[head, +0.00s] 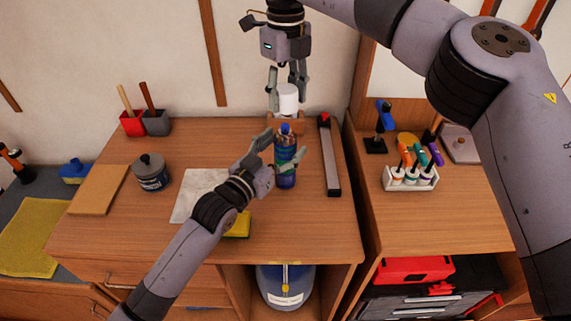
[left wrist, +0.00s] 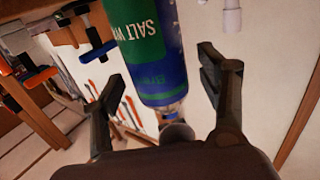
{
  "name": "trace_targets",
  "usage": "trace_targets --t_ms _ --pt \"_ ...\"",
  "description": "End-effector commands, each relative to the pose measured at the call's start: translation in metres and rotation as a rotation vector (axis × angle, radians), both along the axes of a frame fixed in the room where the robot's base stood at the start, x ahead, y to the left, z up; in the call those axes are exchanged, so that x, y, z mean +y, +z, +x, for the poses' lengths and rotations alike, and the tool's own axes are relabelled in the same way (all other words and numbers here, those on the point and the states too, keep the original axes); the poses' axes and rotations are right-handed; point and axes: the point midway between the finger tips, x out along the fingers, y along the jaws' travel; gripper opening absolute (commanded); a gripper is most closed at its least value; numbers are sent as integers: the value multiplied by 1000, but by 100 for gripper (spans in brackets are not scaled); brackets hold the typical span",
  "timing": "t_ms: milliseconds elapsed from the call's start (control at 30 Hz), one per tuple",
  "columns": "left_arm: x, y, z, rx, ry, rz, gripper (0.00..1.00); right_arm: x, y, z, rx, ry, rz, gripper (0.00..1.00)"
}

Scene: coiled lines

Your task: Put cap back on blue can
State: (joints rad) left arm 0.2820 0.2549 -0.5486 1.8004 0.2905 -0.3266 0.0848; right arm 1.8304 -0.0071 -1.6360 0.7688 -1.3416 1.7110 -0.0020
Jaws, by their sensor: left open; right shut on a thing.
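The blue can (head: 285,168) stands upright on the desk, with a green label band and a blue top. My left gripper (head: 285,151) is open, with one finger at each side of the can in the head view. In the left wrist view the can (left wrist: 150,45) appears between the spread fingers (left wrist: 162,82), with part of its label readable; I see a gap at each side. My right gripper (head: 288,86) is shut on a white cap (head: 288,101), held above the can in the picture.
A marker rack (head: 410,181) stands on the right cabinet.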

Motion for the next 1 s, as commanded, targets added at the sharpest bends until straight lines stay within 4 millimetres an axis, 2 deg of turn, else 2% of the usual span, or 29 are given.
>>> trace_targets --t_ms 200,467,1000 --pt "-7 0 10 0 -1 0 68 0 0 0 0 0 0 32" --pt "-7 0 10 0 0 0 68 0 0 0 0 0 0 32" --pt "-7 0 10 0 0 0 32 0 0 0 0 0 0 32"
